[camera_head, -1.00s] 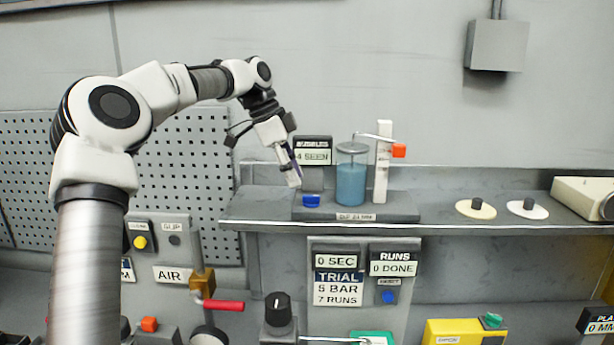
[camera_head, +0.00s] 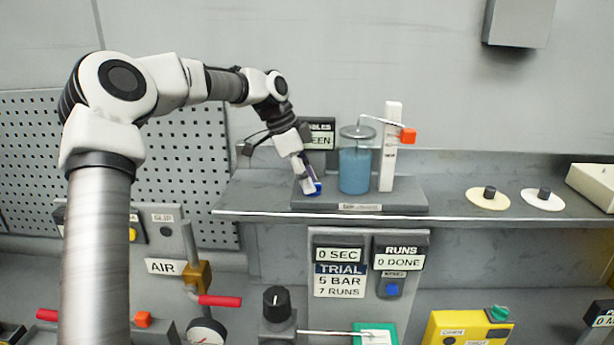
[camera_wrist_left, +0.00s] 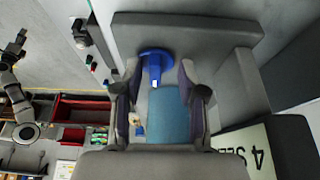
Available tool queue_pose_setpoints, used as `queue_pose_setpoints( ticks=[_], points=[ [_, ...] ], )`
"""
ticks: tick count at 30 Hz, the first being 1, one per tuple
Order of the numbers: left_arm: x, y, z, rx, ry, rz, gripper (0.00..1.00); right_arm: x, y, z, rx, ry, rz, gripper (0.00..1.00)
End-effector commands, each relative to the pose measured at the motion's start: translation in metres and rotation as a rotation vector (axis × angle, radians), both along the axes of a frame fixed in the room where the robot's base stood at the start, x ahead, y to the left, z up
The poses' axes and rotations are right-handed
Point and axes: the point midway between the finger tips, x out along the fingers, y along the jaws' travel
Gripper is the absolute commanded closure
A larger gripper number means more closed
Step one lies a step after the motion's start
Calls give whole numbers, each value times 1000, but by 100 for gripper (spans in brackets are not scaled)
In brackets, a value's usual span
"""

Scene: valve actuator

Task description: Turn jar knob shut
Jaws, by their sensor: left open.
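The jar (camera_head: 356,168) of blue liquid stands on a grey base block on the shelf; its blue body also shows in the wrist view (camera_wrist_left: 168,115). The blue knob (camera_head: 314,189) sits on the base left of the jar, partly hidden by my gripper. In the wrist view the knob (camera_wrist_left: 155,64) has a round flange and a raised bar. My left gripper (camera_head: 309,184) is open and reaches down at the knob; its fingers (camera_wrist_left: 158,78) lie either side of the bar in the wrist view. Contact cannot be told. My right gripper (camera_wrist_left: 20,38) seems to show small at the wrist view's left edge.
A white post (camera_head: 391,145) with an orange tab stands right of the jar. A dark sign (camera_head: 318,133) stands behind my gripper. Two discs with black knobs (camera_head: 489,198) lie farther right on the shelf. The shelf between is clear.

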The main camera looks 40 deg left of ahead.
Motion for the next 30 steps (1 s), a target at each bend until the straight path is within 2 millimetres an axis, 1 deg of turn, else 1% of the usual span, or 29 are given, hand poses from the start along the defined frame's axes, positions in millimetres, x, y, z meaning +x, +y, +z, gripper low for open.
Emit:
queue_pose_setpoints(
  ticks=[1, 2, 3, 4, 14, 20, 26, 30],
  points=[
    [0, 0, -1, 0, 1, 0, 64, 0, 0, -1, 0, 0, -1, 44],
    [0, 0, -1, 0, 1, 0, 75, 0, 0, -1, 0, 0, -1, 44],
    [0, 0, -1, 0, 1, 0, 89, 0, 0, 0, 0, 1, -1, 44],
    [0, 0, -1, 0, 1, 0, 100, 0, 0, 0, 0, 1, -1, 44],
    [-1, 0, -1, -1, 3, 4, 100, 0, 0, -1, 0, 1, -1, 44],
    [-1, -1, -3, 0, 4, 46, 100, 0, 0, -7, 0, 1, -1, 44],
    [-2, -2, -5, 0, 4, 152, 100, 0, 0, -19, 0, 1, -1, 44],
    [-3, -3, -6, 0, 4, 262, 100, 0, 0, -31, 0, 1, -1, 44]
  ],
)
